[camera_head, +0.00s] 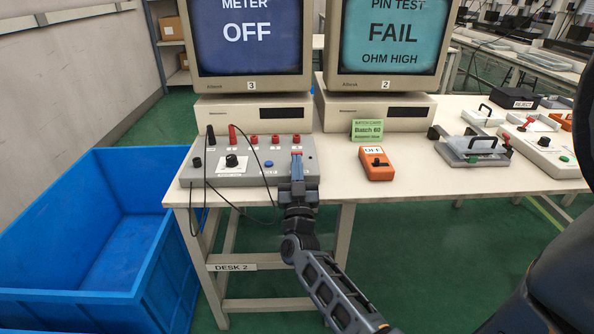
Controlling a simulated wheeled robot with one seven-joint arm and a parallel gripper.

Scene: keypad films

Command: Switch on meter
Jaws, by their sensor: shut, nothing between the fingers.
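The left monitor (247,35), numbered 3, reads "METER OFF". Below it on the desk is a grey box (222,180) with a black knob, several red sockets, a blue button (268,164), and black leads plugged in. A small orange box (376,162) labelled "OFF", with a dark knob or switch on its top, lies further right. The pictures do not settle which box is the meter. My gripper (297,157) is shut and empty over the right end of the grey box. It hides that part, and I cannot tell whether it touches.
The second monitor (394,40) reads "PIN TEST FAIL OHM HIGH". A green card (367,130) reads "Batch 60". Clamp fixtures (472,150) and a black "REJECT" box (514,97) are at right. A blue bin (75,293) stands left of the desk. The desk around the orange box is clear.

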